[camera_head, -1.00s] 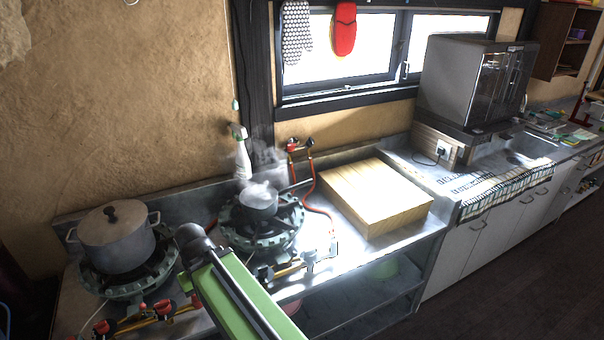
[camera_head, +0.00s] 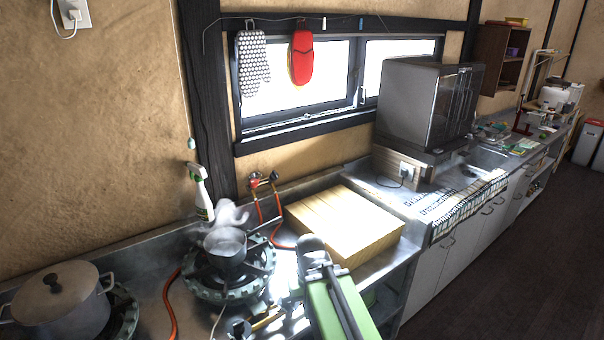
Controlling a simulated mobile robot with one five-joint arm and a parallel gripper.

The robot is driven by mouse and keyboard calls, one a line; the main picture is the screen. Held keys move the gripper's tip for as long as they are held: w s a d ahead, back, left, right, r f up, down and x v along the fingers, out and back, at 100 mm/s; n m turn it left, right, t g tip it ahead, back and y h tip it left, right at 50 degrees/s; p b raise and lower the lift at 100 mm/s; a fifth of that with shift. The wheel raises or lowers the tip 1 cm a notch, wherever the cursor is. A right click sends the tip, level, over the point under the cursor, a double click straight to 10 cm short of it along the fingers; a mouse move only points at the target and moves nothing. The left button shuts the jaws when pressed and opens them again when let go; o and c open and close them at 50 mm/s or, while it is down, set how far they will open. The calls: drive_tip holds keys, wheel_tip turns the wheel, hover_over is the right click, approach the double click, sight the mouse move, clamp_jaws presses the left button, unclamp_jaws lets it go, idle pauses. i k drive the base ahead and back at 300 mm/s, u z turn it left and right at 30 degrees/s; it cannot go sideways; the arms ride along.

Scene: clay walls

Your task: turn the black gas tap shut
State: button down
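Two small gas taps sit on the wall behind the stove, left of the wooden box. The right one looks like the black gas tap (camera_head: 275,177); the left one (camera_head: 254,180) looks reddish. Orange-red hoses hang from them. The black tap is small, and I cannot tell how its handle is turned. My green arm reaches up from the bottom, in front of the counter, and ends in a grey joint below and right of the taps. My gripper fingers do not show. The arm is apart from the taps in the picture.
A steaming pan (camera_head: 225,246) stands on the burner (camera_head: 205,288) below the taps. A spray bottle (camera_head: 201,190) stands left of them. A wooden box (camera_head: 345,222) is on the right, and a lidded pot (camera_head: 58,305) is at lower left.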

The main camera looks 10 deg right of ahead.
sight(274, 176)
drive_tip(key=u, duration=0.1)
drive_tip(key=k, duration=0.1)
drive_tip(key=u, duration=2.9)
drive_tip(key=k, duration=1.05)
drive_tip(key=z, duration=1.1)
drive_tip(key=i, duration=1.05)
drive_tip(key=u, duration=0.1)
